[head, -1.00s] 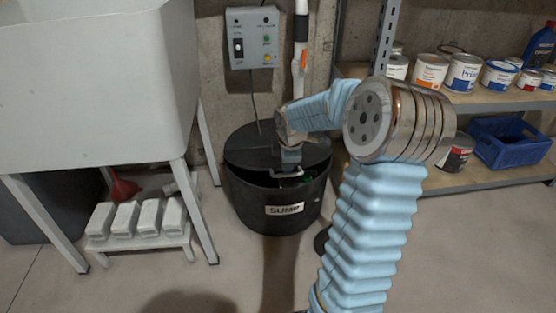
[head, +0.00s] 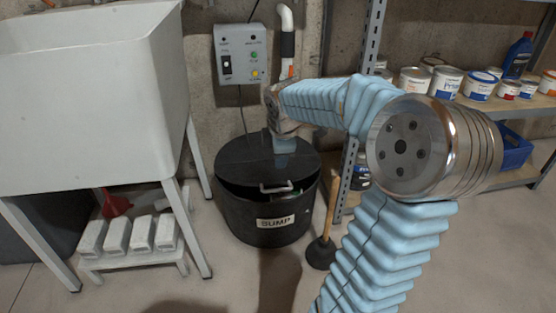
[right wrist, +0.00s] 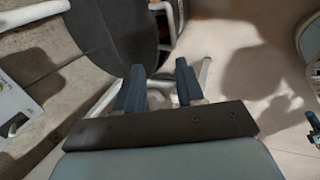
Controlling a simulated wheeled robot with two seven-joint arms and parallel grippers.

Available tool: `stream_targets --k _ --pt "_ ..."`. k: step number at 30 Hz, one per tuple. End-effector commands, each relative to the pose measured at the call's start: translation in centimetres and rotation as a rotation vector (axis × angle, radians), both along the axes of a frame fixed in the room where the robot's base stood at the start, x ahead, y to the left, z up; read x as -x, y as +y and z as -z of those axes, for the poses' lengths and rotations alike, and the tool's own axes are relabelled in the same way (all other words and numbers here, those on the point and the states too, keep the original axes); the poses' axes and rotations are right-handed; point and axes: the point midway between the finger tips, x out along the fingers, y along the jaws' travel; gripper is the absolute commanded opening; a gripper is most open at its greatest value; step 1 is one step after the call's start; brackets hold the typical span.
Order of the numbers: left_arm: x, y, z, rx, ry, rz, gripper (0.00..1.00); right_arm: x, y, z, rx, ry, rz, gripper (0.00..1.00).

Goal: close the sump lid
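The black round sump (head: 262,232) with its "SUMP" label stands on the floor. Its black lid (head: 240,155) lies over the top, with a pale handle (head: 276,188) near the front edge. A narrow dark gap shows under the lid's front edge, with something green inside. My right gripper (head: 285,155) is over the lid, behind and above the handle, and looks apart from it. In the right wrist view its two fingers (right wrist: 158,85) are spread with nothing between them; the dark lid (right wrist: 125,35) is beyond.
A white sink (head: 90,100) stands left, with a low rack of white bottles (head: 140,235) below. A plunger (head: 322,250) stands right of the sump. A control box (head: 240,55) and pipe are behind. Shelves with paint cans (head: 445,82) are at right.

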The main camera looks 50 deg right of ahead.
Motion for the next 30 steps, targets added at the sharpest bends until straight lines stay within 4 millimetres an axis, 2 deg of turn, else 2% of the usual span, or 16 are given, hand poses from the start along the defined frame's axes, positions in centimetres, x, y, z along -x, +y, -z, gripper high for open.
stream_targets --k 1,4,13,17,20,21,27,30 --pt "0.0 0.0 -0.3 0.0 0.001 0.0 0.0 0.1 0.1 -0.8 0.001 -0.002 0.0 0.38" --pt "0.0 0.0 -0.4 0.0 0.001 0.0 0.0 0.4 0.3 -1.4 -0.001 -0.001 0.0 0.38" --pt "0.0 0.0 -0.4 0.0 0.002 0.001 0.0 0.5 0.4 -1.6 0.0 0.0 0.0 0.38" --pt "0.1 -0.1 -1.5 0.0 0.002 0.002 0.0 0.1 0.1 -2.1 -0.027 0.004 0.053 0.18" --pt "0.1 -0.2 -4.4 0.003 0.002 0.005 0.0 -0.9 -0.8 -3.1 -0.113 0.019 0.242 0.03" --pt "0.2 -0.4 -5.9 0.004 0.002 0.007 0.0 -1.4 -1.3 -3.4 -0.161 0.031 0.359 0.0" --pt "0.5 -1.1 -12.6 0.012 0.005 0.022 0.0 -3.9 -3.4 -2.8 -0.356 0.107 1.035 0.0" --pt "0.7 -1.4 -14.6 0.015 0.007 0.027 0.0 -4.5 -3.9 -1.8 -0.396 0.141 1.306 0.0"
